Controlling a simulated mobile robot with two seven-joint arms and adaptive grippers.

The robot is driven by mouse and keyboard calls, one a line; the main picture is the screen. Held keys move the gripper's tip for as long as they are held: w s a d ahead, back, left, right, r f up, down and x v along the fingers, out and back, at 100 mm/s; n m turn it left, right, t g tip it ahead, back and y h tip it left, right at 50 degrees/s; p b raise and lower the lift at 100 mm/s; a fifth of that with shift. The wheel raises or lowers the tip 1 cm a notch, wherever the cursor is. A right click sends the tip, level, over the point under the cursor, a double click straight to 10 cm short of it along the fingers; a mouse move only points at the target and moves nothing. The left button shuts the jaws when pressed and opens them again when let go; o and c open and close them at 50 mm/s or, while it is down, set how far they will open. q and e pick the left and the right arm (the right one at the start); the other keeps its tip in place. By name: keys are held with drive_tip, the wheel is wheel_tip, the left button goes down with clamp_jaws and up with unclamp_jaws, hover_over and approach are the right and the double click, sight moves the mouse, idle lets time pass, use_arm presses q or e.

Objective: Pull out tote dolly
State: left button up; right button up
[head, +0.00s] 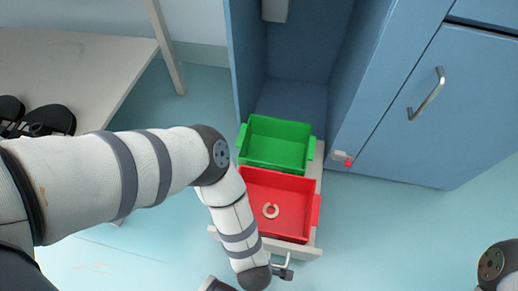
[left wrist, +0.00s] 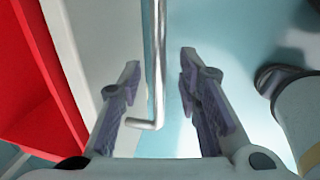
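The pale tote dolly (head: 306,251) stands partly out of the open bay of the blue cabinet. It carries a green tote (head: 275,142) at the back and a red tote (head: 285,190) in front. The metal handle (head: 284,271) on its front end is partly hidden by my left arm in the head view. In the left wrist view the handle (left wrist: 156,60) lies between the fingers of my left gripper (left wrist: 162,78). The fingers are open, with gaps visible on both sides of the bar. My right gripper is not in view.
A red-tipped fitting (head: 346,159) sticks out on the cabinet to the right of the bay. A closed blue door has a metal handle (head: 427,94). A pale table (head: 90,65) stands left. Floor right of the dolly is clear.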

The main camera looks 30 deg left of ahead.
use_arm(q)
drive_tip(key=shift+r, duration=0.1)
wheel_tip(320, 180, up, 12)
drive_tip(key=s, duration=0.2)
drive_tip(key=shift+s+d, duration=0.15)
drive_tip(key=shift+d, duration=0.15)
